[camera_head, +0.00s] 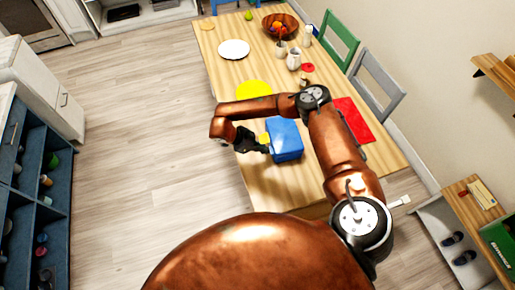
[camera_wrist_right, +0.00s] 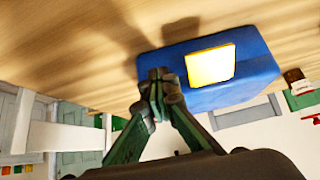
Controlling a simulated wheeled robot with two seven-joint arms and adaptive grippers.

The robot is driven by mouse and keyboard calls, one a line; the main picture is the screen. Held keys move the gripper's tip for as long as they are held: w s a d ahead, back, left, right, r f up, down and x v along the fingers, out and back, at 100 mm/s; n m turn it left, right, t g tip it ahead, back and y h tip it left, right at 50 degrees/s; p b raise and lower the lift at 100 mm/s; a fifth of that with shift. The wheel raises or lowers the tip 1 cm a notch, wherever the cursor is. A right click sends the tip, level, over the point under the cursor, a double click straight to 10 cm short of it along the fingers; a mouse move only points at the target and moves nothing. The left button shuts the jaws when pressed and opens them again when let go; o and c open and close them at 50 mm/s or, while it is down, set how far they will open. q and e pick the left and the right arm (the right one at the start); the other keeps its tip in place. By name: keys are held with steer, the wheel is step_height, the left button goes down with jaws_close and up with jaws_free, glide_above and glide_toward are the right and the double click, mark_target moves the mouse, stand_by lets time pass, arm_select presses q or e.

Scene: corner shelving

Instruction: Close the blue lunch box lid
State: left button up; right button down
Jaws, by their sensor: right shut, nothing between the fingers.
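The blue lunch box (camera_head: 286,143) stands on the wooden table near its front end. A yellow patch (camera_head: 264,139) shows on its left side, and it also shows on the box (camera_wrist_right: 240,92) in the right wrist view. No gap at the lid can be made out, and I cannot tell how the lid sits. My right gripper (camera_head: 263,148) is at the left side of the box, shut and empty. In the wrist view its fingertips (camera_wrist_right: 158,76) are at the box's edge; contact is unclear. My left gripper is not in view.
The table (camera_head: 225,75) also bears a yellow plate (camera_head: 254,89), a white plate (camera_head: 234,49), a red mat (camera_head: 354,120), a white jug (camera_head: 294,60) and a fruit bowl (camera_head: 280,27). Chairs stand along its right side. Open floor lies to the left.

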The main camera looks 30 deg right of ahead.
steer(key=shift+s+d+f, duration=0.1)
steer(key=shift+s+f, duration=0.25)
steer(key=shift+f, duration=0.3)
steer(key=r+p, duration=0.2)
steer(key=r, duration=0.1)
steer(key=r+p, duration=0.1)
steer(key=r, duration=0.1)
steer(key=shift+w+r+p, duration=0.25)
steer(key=shift+w+p, duration=0.1)
steer(key=shift+p, duration=0.05)
steer(key=a+f+b, duration=0.1)
steer(key=a, duration=0.1)
steer(key=w+a+f+b, duration=0.1)
steer(key=a, duration=0.2)
steer(key=w+a+f+b, duration=0.1)
steer(key=a, duration=0.1)
steer(key=shift+w+a+f, duration=0.15)
steer(key=shift+a+f, duration=0.25)
steer(key=shift+w+a+f, duration=0.1)
steer(key=shift+w+a, duration=0.15)
steer(key=shift+a, duration=0.55)
